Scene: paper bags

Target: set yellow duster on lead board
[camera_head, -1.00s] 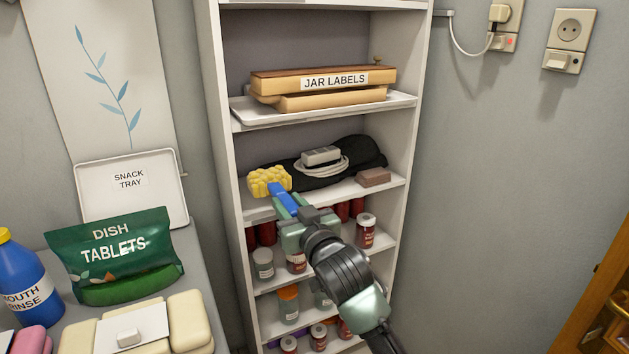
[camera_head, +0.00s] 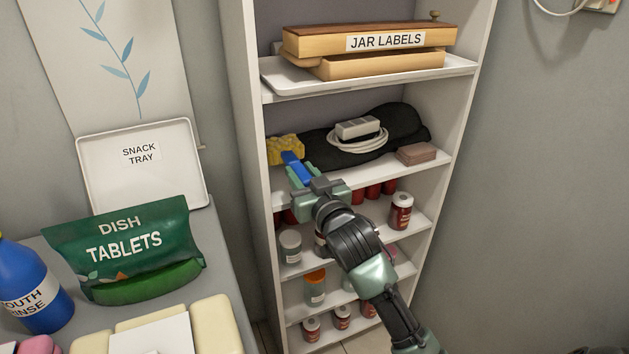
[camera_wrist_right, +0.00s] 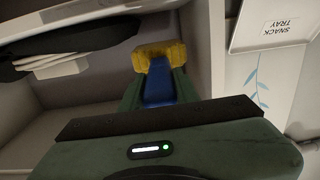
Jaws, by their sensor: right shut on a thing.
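The yellow duster (camera_head: 286,148) has a knobbly yellow head and a blue handle (camera_head: 294,169). My right gripper (camera_head: 300,178) is shut on the blue handle. The duster also shows in the right wrist view (camera_wrist_right: 148,55), head pointing away from my gripper. The head is at the left end of the middle shelf board (camera_head: 376,181), which I take as the lead board. It bears a white extension lead with coiled cable (camera_head: 358,131) on a dark cloth (camera_head: 404,120). I cannot tell whether the duster touches the board. My left gripper is not in view.
A brown block (camera_head: 416,154) lies at the board's right. Above is a shelf with a JAR LABELS box (camera_head: 385,42); below are jars (camera_head: 401,211). At left are a snack tray (camera_head: 141,170) and a dish tablets bag (camera_head: 122,246). Side panels bound the shelf.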

